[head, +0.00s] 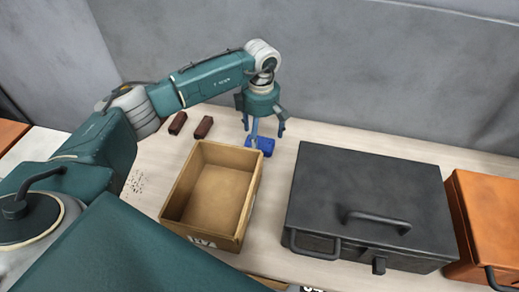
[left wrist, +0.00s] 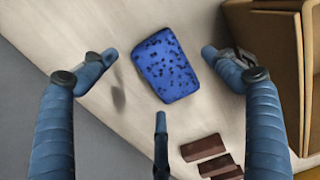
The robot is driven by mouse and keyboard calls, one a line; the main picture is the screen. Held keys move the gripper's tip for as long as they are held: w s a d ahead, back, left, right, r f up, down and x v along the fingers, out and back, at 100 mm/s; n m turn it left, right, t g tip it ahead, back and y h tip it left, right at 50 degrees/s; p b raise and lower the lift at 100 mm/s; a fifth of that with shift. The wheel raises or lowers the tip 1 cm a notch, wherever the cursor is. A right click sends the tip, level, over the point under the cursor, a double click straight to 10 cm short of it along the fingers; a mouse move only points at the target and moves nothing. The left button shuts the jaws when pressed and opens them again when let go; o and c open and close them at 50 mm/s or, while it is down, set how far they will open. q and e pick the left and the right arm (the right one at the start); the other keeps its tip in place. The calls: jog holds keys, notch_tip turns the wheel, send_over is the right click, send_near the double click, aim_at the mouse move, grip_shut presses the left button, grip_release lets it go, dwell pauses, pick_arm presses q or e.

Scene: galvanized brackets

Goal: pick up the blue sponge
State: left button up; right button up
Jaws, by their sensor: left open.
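The blue sponge (head: 262,146) lies on the pale table behind the cardboard box in the head view. In the left wrist view the sponge (left wrist: 166,66) is a blue block with dark pores, lying flat between my spread fingers. My left gripper (head: 262,130) points down right above the sponge and partly covers it in the head view. In the left wrist view my left gripper (left wrist: 160,75) is open and holds nothing, with its fingers apart from the sponge. My right gripper is in neither view.
An open, empty cardboard box (head: 247,200) stands in front of the sponge. A black toolbox (head: 370,195) and an orange case (head: 490,220) stand to the right. A grey wall (head: 350,70) rises behind the table.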

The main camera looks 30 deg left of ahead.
aim_at(261, 139)
pick_arm(q)
jog(key=shift+w+f, duration=0.1)
jog(key=shift+f, duration=0.15)
jog(key=shift+c, duration=0.2)
jog(key=shift+r, duration=0.1)
jog(key=c, duration=1.1)
notch_tip(261, 139, up, 20)
jog(key=p, duration=1.2)
